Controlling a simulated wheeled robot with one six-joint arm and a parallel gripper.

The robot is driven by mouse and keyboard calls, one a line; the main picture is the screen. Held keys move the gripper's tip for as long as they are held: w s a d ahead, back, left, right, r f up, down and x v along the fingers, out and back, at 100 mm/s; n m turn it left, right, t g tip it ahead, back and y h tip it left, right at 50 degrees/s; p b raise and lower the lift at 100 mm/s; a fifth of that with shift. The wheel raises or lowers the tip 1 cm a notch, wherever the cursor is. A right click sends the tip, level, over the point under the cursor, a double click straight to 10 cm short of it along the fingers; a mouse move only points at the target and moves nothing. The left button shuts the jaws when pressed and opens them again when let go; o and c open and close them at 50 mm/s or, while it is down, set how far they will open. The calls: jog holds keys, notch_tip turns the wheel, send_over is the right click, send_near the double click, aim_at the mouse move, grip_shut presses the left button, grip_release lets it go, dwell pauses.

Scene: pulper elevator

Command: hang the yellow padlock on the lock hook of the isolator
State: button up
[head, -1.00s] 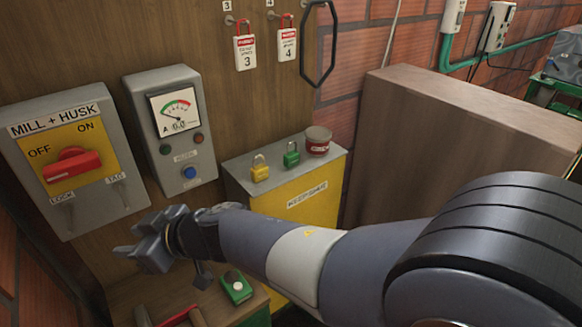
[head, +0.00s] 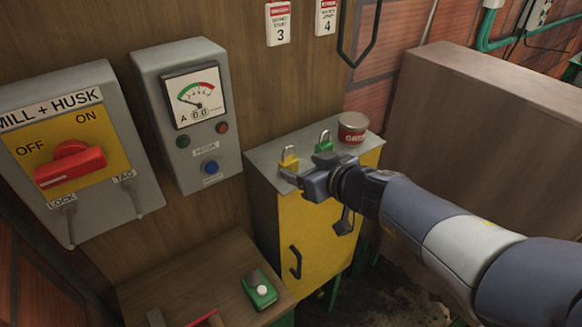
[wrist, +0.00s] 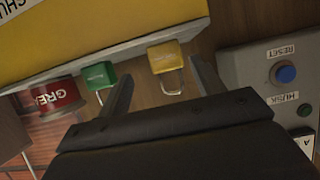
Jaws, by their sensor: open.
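The yellow padlock (head: 289,158) stands upright on top of the yellow cabinet (head: 318,232), partly hidden behind my gripper in the head view. My gripper (head: 298,182) is open and empty at the cabinet's front edge, close to the padlock. In the wrist view the yellow padlock (wrist: 164,58) lies ahead between the two fingers (wrist: 160,72), its shackle pointing towards my gripper. Contact cannot be told. The grey isolator (head: 108,77) labelled MILL + HUSK is at the left, its red handle (head: 70,165) level. Its lock hook (head: 69,218) hangs below the LOCK label, bare.
A green padlock (head: 323,142) and a grease tin (head: 352,128) stand right of the yellow padlock. The meter box (head: 187,115) is between isolator and cabinet. A wooden bench (head: 195,275) below holds a green button box (head: 259,289). A large brown box (head: 480,130) stands right.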

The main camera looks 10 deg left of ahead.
aim_at(292, 166)
jog(key=x, duration=0.1)
jog(key=b+x, duration=0.1)
jog(key=x, duration=0.2)
jog(key=shift+s+a+f, duration=0.1)
jog(key=shift+s+a, duration=0.15)
jog(key=shift+a, duration=0.15)
jog(key=shift+w+a+f+b, duration=0.1)
jog(key=shift+w+a+b, duration=0.25)
jog(key=shift+a, duration=0.05)
jog(key=shift+c, duration=0.4)
jog(key=c, duration=1)
